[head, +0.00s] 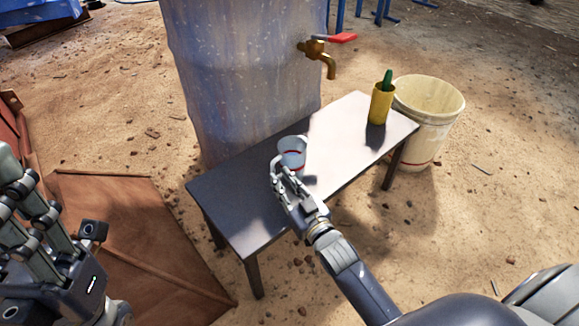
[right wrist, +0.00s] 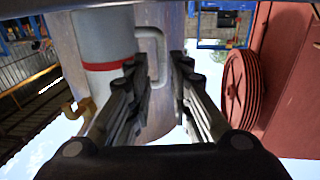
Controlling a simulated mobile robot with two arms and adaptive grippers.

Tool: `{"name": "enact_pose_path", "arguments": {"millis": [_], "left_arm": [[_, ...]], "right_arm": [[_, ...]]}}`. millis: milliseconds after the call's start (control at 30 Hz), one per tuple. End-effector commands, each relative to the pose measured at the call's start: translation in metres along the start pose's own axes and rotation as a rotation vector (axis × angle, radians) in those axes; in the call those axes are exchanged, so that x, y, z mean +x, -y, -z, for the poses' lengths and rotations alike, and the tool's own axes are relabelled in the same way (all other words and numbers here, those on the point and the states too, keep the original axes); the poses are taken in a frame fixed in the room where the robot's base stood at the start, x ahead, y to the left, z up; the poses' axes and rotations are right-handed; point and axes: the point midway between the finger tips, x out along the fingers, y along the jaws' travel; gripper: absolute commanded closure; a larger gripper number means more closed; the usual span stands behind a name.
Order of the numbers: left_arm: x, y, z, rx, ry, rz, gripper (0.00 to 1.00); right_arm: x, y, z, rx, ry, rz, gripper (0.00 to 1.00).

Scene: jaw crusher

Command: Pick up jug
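The jug (head: 292,150) is a small white vessel with a red band, upright on the dark bench (head: 240,222). The jug's white body (right wrist: 103,45), red band and handle (right wrist: 160,58) show large in the right wrist view. My right gripper (head: 282,178) is at the near side of the jug. In the right wrist view its fingers (right wrist: 156,68) are apart, with the handle in the gap between them; I see no closed grip. My left gripper (head: 50,205) is open and empty at the left edge, far from the jug.
A blue barrel (head: 240,80) with a brass tap (head: 322,55) and red lever stands behind the bench. A yellow cup (head: 381,103) holding a green item stands on the bench's right end. A whitish bucket (head: 430,115) stands beside it.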

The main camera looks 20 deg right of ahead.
Motion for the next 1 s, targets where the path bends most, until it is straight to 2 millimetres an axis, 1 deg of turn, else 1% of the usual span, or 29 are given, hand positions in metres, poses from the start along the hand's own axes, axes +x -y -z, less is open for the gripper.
{"name": "enact_pose_path", "arguments": {"millis": [33, 200, 300, 567, 600, 633, 667, 1000], "left_arm": [[-0.002, 0.0, 0.0, 0.002, -0.02, -0.006, 0.6], [0.004, -0.001, 0.0, 0.007, -0.053, -0.021, 0.6], [0.007, -0.002, 0.0, 0.008, -0.062, -0.025, 0.6], [0.009, -0.002, 0.0, 0.009, -0.063, -0.026, 0.6], [0.009, -0.002, 0.0, 0.009, -0.063, -0.026, 0.6], [0.009, -0.002, 0.0, 0.008, -0.063, -0.026, 0.6], [0.009, -0.002, 0.0, 0.008, -0.063, -0.026, 0.6], [0.01, -0.002, 0.0, 0.008, -0.063, -0.026, 0.6]], "right_arm": [[0.008, 0.001, -0.004, 0.0, -0.004, 0.001, 0.81], [0.03, 0.002, -0.003, -0.001, -0.003, 0.0, 0.81], [0.036, 0.002, -0.002, 0.0, -0.001, 0.0, 0.81], [0.038, 0.002, -0.001, 0.001, 0.0, 0.0, 0.81], [0.038, 0.002, -0.001, 0.001, 0.0, 0.0, 0.9], [0.038, 0.002, -0.001, 0.001, 0.0, 0.0, 0.97], [0.038, 0.002, -0.001, 0.001, 0.0, 0.0, 1.0], [0.038, 0.002, 0.001, -0.001, -0.004, 0.0, 1.0]]}}
